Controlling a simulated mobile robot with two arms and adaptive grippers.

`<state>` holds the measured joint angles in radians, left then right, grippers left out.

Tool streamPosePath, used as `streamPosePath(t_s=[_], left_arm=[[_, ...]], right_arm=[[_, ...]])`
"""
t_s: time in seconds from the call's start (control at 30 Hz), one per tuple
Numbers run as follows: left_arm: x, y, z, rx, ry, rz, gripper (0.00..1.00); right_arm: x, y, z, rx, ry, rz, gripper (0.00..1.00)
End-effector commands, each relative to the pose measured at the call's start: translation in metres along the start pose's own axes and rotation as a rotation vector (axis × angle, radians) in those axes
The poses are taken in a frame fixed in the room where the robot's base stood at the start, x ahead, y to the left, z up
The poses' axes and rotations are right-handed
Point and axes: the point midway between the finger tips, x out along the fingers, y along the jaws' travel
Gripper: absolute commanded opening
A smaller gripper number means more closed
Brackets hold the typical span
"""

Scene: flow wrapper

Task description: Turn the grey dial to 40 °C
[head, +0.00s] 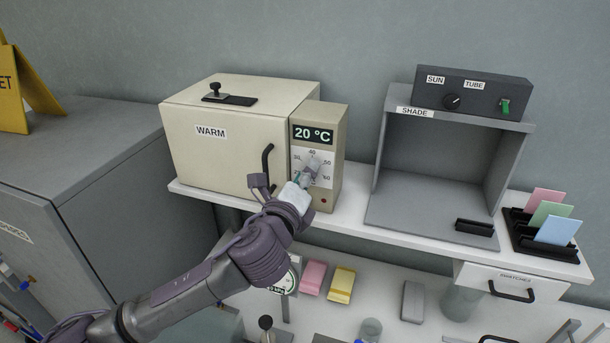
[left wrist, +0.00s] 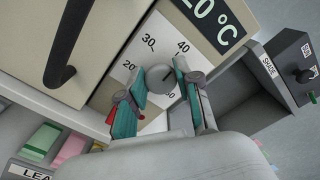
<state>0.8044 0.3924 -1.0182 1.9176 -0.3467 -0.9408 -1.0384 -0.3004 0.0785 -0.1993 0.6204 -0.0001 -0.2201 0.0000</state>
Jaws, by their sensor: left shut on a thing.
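The grey dial (left wrist: 162,79) sits on a white scale plate on the front of the beige control box (head: 330,130). The scale shows 30, 40, 50 and 60 around it. The display (head: 312,134) above reads 20 °C. My left gripper (head: 305,180) is at the dial and covers much of it in the head view. In the left wrist view, its teal-padded fingers (left wrist: 160,90) are shut on the dial, one on each side. My right gripper is not in view.
The WARM oven (head: 225,150) with a black door handle (head: 267,165) stands left of the control box. A grey SHADE booth (head: 430,165) and a swatch holder (head: 550,238) stand to the right. Pink and yellow blocks (head: 327,280) lie below the shelf.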

Motion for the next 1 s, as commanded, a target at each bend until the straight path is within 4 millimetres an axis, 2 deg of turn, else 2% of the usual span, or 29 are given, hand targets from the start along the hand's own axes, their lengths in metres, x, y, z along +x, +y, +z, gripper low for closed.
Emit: streamPosePath(t_s=[0.63, 0.67, 0.8, 1.0], left_arm=[[-0.0001, 0.001, -0.0008, 0.054, 0.002, 0.003, 0.0], [-0.0001, 0.0011, -0.0009, 0.054, 0.002, 0.003, 0.35], [-0.0001, 0.0009, -0.0007, 0.054, 0.001, 0.002, 0.58], [0.0, 0.0005, -0.0004, 0.053, 0.001, 0.001, 0.59]], right_arm=[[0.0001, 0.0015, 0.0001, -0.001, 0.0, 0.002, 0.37], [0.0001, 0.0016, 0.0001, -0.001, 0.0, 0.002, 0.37], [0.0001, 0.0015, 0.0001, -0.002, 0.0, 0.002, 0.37], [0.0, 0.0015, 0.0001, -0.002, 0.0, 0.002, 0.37]])
